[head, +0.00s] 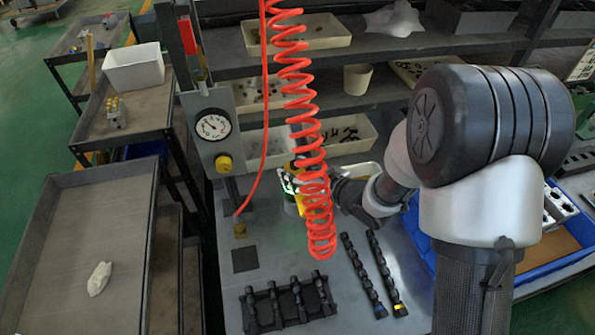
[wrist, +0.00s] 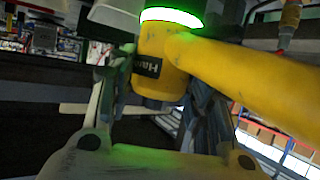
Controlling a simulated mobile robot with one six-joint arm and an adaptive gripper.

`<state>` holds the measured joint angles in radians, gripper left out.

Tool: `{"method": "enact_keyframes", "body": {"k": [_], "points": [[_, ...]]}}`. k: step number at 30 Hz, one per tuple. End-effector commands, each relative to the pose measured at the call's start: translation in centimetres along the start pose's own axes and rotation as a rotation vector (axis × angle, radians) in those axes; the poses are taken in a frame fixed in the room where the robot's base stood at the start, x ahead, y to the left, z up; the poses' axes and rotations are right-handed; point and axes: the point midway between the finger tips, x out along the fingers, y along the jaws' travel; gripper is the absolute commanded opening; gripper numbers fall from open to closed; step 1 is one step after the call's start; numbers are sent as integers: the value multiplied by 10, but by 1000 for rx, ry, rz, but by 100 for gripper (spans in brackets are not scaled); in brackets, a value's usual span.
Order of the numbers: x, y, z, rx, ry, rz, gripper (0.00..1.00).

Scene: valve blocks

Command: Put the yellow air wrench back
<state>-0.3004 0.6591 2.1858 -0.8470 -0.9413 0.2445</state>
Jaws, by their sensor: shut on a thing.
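The yellow air wrench (wrist: 165,72) fills the upper middle of the wrist view, with a lit green ring on it and its thick yellow handle running off to the right. My gripper (wrist: 152,100) is shut on its body, one finger on either side. In the head view the wrench (head: 311,207) shows as yellow patches above the grey bench, partly hidden behind the coiled red hose (head: 321,228). My gripper (head: 335,187) comes to it from the right and is largely covered there. Whether the wrench touches anything below cannot be told.
The grey bench (head: 348,273) bears a dark square pad (head: 244,259), a black rack (head: 288,304) and two dark strips of parts (head: 364,276). A gauge post (head: 212,126) stands left. A blue tray (head: 533,283) lies right. Shelves with bins (head: 342,135) stand behind.

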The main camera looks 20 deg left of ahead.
Motion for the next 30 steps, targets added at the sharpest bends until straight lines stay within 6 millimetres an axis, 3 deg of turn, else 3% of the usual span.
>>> {"method": "enact_keyframes", "body": {"k": [20,21,30], "points": [[3,1,4,-2,9,1,8],[3,1,4,-2,9,1,48],[3,0,6,-1,3,0,68]]}}
